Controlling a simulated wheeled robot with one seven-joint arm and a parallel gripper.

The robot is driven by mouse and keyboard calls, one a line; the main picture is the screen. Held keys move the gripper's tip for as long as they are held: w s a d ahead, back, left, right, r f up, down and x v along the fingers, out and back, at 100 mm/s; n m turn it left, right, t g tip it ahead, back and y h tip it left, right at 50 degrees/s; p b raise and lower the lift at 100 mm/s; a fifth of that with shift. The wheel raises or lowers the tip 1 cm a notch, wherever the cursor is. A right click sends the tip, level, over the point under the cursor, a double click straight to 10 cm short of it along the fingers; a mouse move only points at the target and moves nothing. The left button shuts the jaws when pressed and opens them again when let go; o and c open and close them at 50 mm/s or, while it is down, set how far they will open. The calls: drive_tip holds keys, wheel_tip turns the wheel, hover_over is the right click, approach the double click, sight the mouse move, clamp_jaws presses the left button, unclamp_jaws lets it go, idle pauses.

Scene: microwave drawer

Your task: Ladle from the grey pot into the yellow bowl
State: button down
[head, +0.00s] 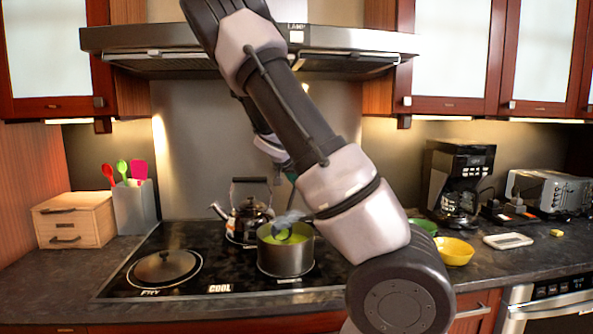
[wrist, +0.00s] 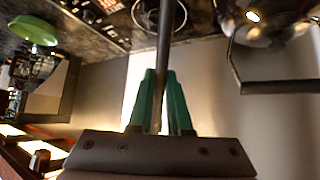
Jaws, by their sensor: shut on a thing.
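The grey pot (head: 284,264) stands on the cooktop, filled with bright green contents. The ladle (head: 283,234) has its dark head in the pot at the surface of the contents. In the wrist view its dark handle (wrist: 165,45) runs up from between the green fingers of my gripper (wrist: 160,75), which is shut on it. In the head view my arm hides most of the gripper above the pot. The yellow bowl (head: 456,252) sits on the counter to the right of the cooktop; I see no contents in it.
A kettle (head: 247,220) stands just behind the pot, and its handle (wrist: 285,87) shows in the wrist view. A frying pan (head: 165,269) is on the left. A green bowl (head: 423,227) sits behind the yellow one. A coffee maker (head: 458,185) and range hood (head: 150,38) bound the space.

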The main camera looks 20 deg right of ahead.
wheel_tip(320, 180, down, 7)
drive_tip(key=w+d+r+g+y, duration=0.2)
drive_tip(key=w+d+g+y, duration=0.2)
drive_tip(key=d+g+y, duration=0.1)
drive_tip(key=shift+g+y, duration=0.8)
drive_tip(key=shift+y, duration=0.1)
idle(0.8)
